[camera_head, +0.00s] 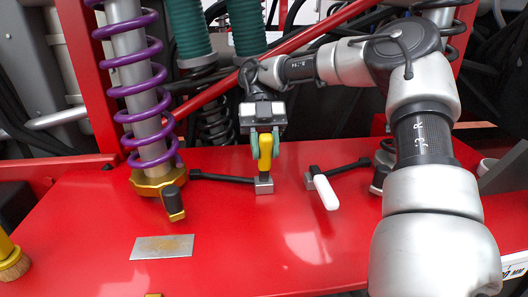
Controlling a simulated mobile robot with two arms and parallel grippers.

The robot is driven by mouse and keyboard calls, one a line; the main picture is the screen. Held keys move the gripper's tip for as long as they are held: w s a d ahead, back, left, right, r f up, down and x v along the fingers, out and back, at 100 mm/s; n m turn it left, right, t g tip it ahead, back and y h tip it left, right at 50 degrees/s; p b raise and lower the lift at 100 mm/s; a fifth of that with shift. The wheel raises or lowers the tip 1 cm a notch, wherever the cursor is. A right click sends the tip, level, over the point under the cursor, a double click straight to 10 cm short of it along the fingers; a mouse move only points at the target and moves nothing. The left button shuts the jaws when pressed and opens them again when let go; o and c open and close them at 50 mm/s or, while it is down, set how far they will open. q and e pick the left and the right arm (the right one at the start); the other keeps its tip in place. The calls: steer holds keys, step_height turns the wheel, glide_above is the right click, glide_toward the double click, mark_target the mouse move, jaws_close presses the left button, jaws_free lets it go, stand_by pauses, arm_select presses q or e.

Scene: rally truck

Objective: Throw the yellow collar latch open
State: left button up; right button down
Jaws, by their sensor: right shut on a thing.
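The yellow collar latch (266,153) stands roughly upright over a small grey metal block (264,186) on the red surface. My right gripper (264,148) comes down from above with its fingers on either side of the yellow handle and is shut on it. The upper end of the handle is partly hidden by the gripper. My left gripper is not in view.
A white-handled lever (325,191) is just right of the latch, and a black-handled one (172,200) stands left. A purple coil spring (140,105) rises at left. A flat metal plate (162,247) lies on the red surface (240,250), clear in front.

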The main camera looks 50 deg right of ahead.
steer(key=shift+w+d+r+g+y, duration=0.2)
steer(key=shift+w+d+g+y, duration=0.1)
steer(key=shift+w+g, duration=0.1)
stand_by(0.3)
steer(key=c, duration=0.9)
jaws_free()
steer(key=shift+o, duration=0.3)
steer(key=shift+s+f, duration=0.1)
